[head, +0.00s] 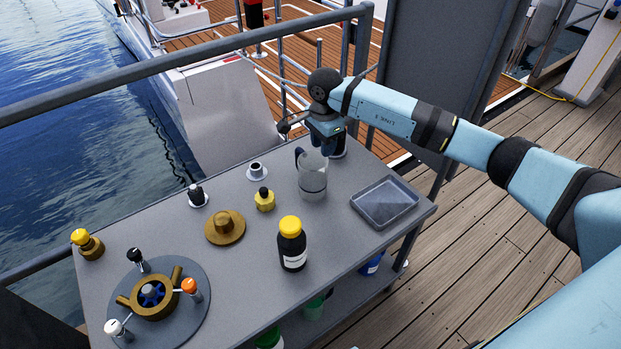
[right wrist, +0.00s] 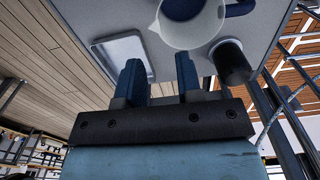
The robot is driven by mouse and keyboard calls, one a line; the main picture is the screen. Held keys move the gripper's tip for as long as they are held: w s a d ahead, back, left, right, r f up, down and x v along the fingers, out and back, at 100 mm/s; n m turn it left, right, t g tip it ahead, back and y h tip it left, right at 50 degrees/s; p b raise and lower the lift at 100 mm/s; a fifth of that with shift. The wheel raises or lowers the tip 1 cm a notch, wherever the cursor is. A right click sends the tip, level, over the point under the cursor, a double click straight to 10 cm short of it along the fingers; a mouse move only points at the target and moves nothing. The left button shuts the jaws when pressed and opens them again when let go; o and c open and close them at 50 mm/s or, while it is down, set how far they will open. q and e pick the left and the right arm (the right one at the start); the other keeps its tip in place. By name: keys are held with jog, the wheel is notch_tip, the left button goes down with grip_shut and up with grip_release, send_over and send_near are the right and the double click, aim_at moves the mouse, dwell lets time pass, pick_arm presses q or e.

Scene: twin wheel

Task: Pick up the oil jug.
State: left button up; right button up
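The oil jug (head: 312,184), a clear, greyish jug with a dark handle, stands upright on the grey table, right of centre at the back. In the right wrist view the jug (right wrist: 188,30) is seen from above at the top, with its handle to the right. My right gripper (head: 328,149) is just beyond the jug, near the table's back edge. In the right wrist view its two blue fingers (right wrist: 158,62) are apart with nothing between them, and the jug lies past their tips. My left gripper is in neither view.
A dark cylinder (right wrist: 231,62) stands close beside the jug. A grey tray (head: 384,205) lies to its right. A dark bottle with yellow cap (head: 291,246) stands in front, a small yellow bottle (head: 264,200) to the left. A railing (head: 190,62) runs behind the table.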

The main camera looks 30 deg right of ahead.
aim_at(322, 170)
jog(key=f, duration=0.5)
jog(key=f+b, duration=0.1)
jog(key=f, duration=0.5)
jog(key=shift+s+a+f, duration=0.1)
jog(key=shift+a+f, duration=0.1)
grip_shut()
